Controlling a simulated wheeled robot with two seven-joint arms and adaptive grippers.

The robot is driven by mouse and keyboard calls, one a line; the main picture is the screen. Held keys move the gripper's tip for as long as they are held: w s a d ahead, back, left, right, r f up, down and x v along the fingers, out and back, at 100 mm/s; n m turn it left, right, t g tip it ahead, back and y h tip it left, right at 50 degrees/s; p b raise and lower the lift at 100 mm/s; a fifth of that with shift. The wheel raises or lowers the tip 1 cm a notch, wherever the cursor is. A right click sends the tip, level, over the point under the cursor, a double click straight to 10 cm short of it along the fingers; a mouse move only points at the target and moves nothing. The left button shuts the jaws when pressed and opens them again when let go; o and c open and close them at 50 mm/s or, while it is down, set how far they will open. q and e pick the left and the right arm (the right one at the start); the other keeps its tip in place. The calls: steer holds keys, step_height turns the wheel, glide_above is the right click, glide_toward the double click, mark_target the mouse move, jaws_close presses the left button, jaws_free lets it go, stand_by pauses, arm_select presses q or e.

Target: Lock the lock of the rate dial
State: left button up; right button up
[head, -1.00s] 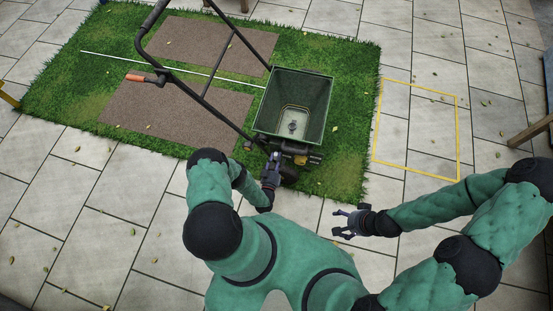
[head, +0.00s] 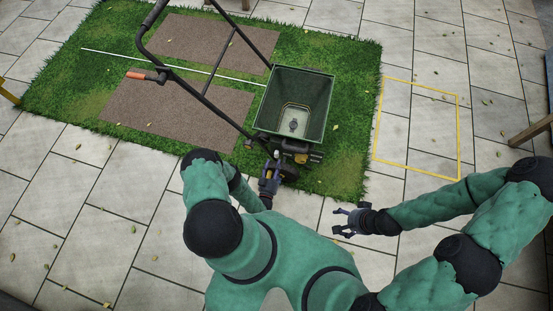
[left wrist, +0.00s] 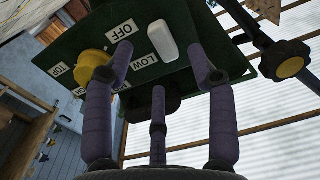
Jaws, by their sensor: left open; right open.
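The spreader (head: 292,110) stands on the grass with its green hopper open upward. In the left wrist view, its dark green panel (left wrist: 190,72) carries labels including OFF and LOW. A yellow dial (left wrist: 93,63) is on the panel's left part. A white rounded piece (left wrist: 161,40) is on the panel to the right of OFF; I cannot tell whether it is the lock. My left gripper (head: 270,177) is beside the spreader's near side. Its spread fingers (left wrist: 160,62) are open before the panel, either side of the white piece, with no clear contact. My right gripper (head: 347,220) is open and empty over the paving.
A yellow outlined rectangle (head: 458,140) marks clear paving to the right.

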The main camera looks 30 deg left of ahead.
arm_select(q)
steer(key=v, duration=0.7)
steer(key=shift+s, duration=0.15)
steer(key=shift+d, duration=0.1)
steer(key=w+r+g+h+p, duration=0.15)
steer(key=w+g+h, duration=0.25)
steer(key=w, duration=0.4)
steer(key=w+d+r+m+g+h+p, duration=0.1)
steer(key=w+d+r+g+h+p, duration=0.1)
steer(key=d+r+g+h+p, duration=0.25)
steer(key=s+d+r+g, duration=0.4)
steer(key=s+r, duration=0.4)
steer(key=r, duration=0.3)
steer(key=s+d+r+g+p, duration=0.1)
steer(key=s+d+r+g, duration=0.3)
steer(key=r, duration=0.7)
steer(key=s+d, duration=0.2)
steer(key=s, duration=0.1)
steer(key=shift+s+r, duration=0.2)
steer(key=shift+s, duration=0.15)
steer(key=shift+g, duration=0.25)
